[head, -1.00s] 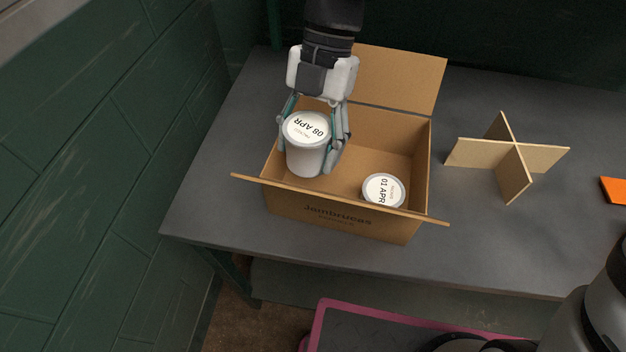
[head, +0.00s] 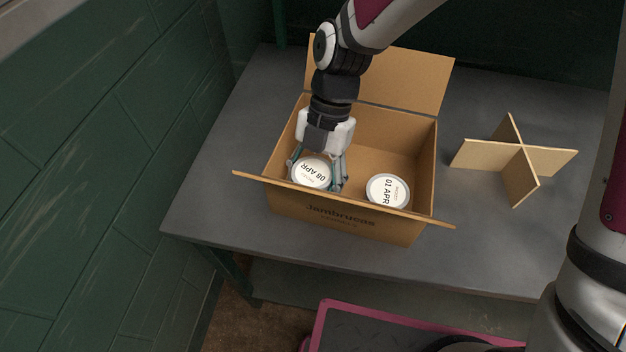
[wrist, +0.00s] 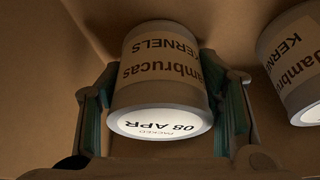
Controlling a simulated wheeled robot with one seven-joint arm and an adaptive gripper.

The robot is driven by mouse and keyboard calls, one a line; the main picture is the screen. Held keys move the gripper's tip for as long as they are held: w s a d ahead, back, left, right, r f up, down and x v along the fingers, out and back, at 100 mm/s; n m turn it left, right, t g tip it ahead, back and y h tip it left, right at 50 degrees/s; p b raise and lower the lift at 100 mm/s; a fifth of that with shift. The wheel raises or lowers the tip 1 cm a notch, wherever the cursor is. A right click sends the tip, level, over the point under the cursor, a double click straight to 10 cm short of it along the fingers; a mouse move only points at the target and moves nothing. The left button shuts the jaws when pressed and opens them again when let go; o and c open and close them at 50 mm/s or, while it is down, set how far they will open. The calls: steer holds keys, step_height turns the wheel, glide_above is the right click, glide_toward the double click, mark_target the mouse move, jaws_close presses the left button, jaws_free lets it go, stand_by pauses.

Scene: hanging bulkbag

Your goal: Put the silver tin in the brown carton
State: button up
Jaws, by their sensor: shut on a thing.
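The silver tin (head: 312,172), with a white lid reading 08 APR, is inside the brown carton (head: 340,222), at its left side. My gripper (head: 318,174) reaches down into the carton and is shut on this tin. In the wrist view the tin (wrist: 160,75) stands between the two fingers of my gripper (wrist: 165,105), its label reading Jambrucas Kernels. Whether its base touches the carton floor is hidden by the front wall in the head view.
A second tin (head: 387,190), lid reading 01 APR, stands in the carton's right part; it also shows in the wrist view (wrist: 295,65). The carton's flaps are open. A wooden cross divider (head: 515,158) stands on the grey table (head: 215,190) to the right.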

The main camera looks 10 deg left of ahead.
steer(key=shift+f, duration=0.2)
steer(key=o, duration=1.1)
steer(key=shift+c, duration=0.2)
steer(key=shift+r, duration=0.1)
steer(key=v, duration=1.2)
steer(key=shift+r, duration=0.1)
